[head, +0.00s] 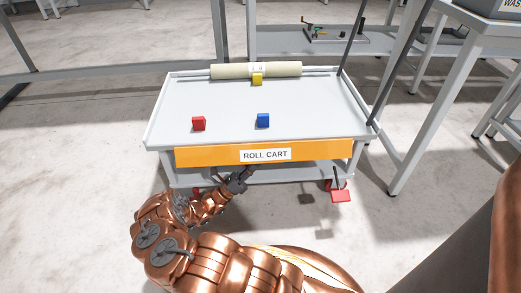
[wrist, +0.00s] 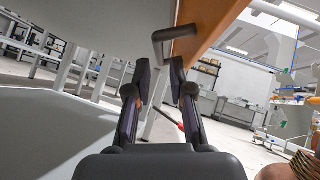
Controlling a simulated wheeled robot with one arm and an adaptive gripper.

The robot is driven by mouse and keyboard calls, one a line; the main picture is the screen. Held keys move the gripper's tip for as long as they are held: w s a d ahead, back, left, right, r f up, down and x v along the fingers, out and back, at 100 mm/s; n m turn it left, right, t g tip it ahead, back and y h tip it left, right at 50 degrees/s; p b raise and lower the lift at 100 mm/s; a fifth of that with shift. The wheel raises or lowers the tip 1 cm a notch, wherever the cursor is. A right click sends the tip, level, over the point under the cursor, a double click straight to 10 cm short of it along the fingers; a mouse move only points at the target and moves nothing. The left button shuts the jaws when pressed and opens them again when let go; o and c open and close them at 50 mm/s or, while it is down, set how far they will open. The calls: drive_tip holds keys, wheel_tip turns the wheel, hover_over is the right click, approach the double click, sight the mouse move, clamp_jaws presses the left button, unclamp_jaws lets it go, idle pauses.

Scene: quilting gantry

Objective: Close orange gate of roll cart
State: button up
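The orange gate (head: 220,156) is a long panel with a "ROLL CART" label along the front edge of the grey roll cart (head: 218,110). It appears to hang down, since the deck shows right up to its top edge. In the wrist view the gate (wrist: 215,18) is at upper right, with a dark bent handle (wrist: 172,34) beside it. My gripper (head: 238,184) is just below the gate, near its middle. In the wrist view its two fingers (wrist: 160,80) stand apart, with the handle's end near the gap between the tips. I cannot tell whether they touch it.
On the deck are a red block (head: 198,123), a blue block (head: 263,120), a yellow block (head: 257,79) and a cream roll (head: 230,70) at the back. A red caster pedal (head: 341,196) sticks out at lower right. A grey table (head: 470,30) stands at right.

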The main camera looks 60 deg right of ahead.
sight(264, 154)
drive_tip(key=p+x, duration=0.3)
drive_tip(key=x, duration=0.1)
drive_tip(key=shift+r, duration=0.25)
drive_tip(key=shift+p+x, duration=0.55)
drive_tip(key=shift+x, duration=0.25)
drive_tip(key=shift+d+f, duration=0.1)
drive_tip(key=shift+f, duration=0.1)
clamp_jaws()
drive_tip(key=shift+d, duration=0.1)
drive_tip(key=shift+t, duration=0.3)
